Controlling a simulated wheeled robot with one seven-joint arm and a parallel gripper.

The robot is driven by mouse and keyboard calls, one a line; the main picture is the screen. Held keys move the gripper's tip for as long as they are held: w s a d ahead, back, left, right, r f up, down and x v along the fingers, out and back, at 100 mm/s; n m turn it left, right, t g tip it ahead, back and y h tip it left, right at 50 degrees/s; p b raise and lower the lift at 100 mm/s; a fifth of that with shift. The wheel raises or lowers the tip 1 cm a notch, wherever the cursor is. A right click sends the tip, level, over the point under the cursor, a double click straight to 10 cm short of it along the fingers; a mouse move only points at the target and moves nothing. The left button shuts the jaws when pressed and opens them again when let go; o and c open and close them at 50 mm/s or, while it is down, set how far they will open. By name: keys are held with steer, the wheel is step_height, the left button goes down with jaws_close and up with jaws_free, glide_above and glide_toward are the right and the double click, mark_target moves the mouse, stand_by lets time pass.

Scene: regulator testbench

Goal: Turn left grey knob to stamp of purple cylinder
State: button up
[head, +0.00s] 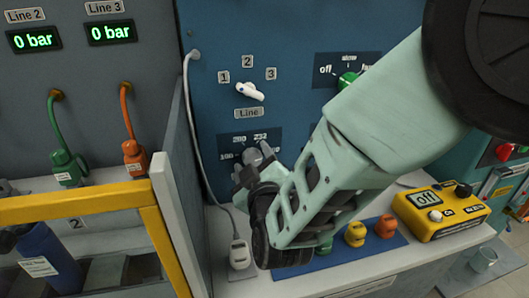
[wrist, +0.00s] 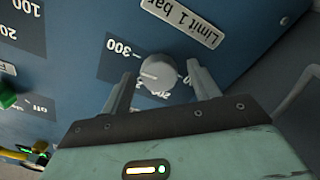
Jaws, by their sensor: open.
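The left grey knob (wrist: 158,74) is round and sits on a dark dial plate (wrist: 116,68) with upside-down numbers, 300 among them, in the wrist view. My gripper (wrist: 160,68) is open, with one finger on each side of the knob; I cannot tell if they touch it. In the head view, my gripper (head: 254,165) is at the dial plate (head: 225,142) and largely hides the knob. A dark blue-purple cylinder (head: 50,258) lies tilted at the lower left; the stamp on its white label is too small to read.
A white Line selector (head: 249,91) and a green selector knob (head: 347,80) are above on the blue panel. A white cable (head: 190,130) hangs left of the dial. Orange and yellow plugs (head: 370,230) and a yellow meter (head: 440,212) stand on the bench at right.

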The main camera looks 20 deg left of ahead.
steer(key=shift+w, duration=0.1)
steer(key=c, duration=1)
steer(key=shift+f+m+b, duration=0.15)
steer(key=shift+m+b, duration=0.15)
steer(key=shift+b, duration=0.1)
steer(key=shift+m+b, duration=0.3)
steer(key=shift+m, duration=0.2)
steer(key=o, duration=1)
steer(key=b+v, duration=0.1)
steer(key=v, duration=1.6)
steer(key=shift+s+b, duration=0.25)
steer(key=shift+b, duration=0.1)
